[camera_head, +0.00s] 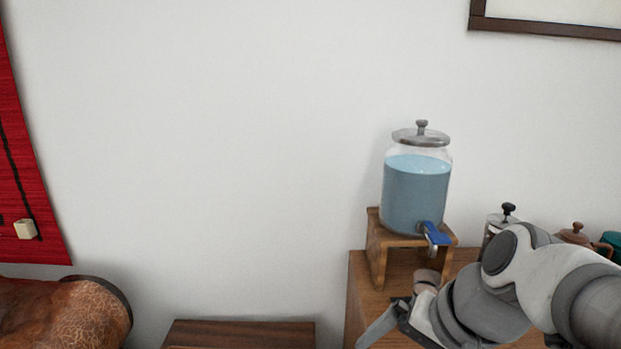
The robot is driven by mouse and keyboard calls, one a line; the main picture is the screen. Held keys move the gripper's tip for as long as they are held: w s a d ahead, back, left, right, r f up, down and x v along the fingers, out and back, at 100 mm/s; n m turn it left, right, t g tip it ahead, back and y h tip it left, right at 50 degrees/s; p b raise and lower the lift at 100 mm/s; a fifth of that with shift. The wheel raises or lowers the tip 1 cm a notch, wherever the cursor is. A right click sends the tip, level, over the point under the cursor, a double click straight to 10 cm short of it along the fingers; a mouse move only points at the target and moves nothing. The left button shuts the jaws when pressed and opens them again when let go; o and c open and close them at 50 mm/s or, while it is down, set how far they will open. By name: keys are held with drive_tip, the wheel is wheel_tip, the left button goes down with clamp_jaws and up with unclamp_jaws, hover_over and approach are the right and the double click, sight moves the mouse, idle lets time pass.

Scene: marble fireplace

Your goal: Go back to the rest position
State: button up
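My arm comes in from the right edge, in front of a wooden cabinet (357,285). My gripper (378,326) is at the lower middle right, pointing down and to the left. One grey finger shows; the other is not clearly visible, so its opening cannot be told. Nothing is seen held in the visible part. A small pinkish-beige round thing (427,277) shows just behind the gripper, below the dispenser's tap; I cannot tell whether they touch.
A glass dispenser (415,190) of blue liquid, with a blue tap (433,236), stands on a small wooden stand (376,245) on the cabinet. A press-like pot (497,222) and a brown-lidded pot (574,236) stand to the right. A low dark wooden top (240,334) lies left.

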drive_tip(key=s+d+n+t+h, duration=0.1)
drive_tip(key=s+d+n+h, duration=0.2)
drive_tip(key=n, duration=0.3)
wheel_tip(320, 180, up, 17)
drive_tip(key=p, duration=1.6)
drive_tip(key=shift+s+h, duration=0.15)
drive_tip(key=shift+h, duration=0.15)
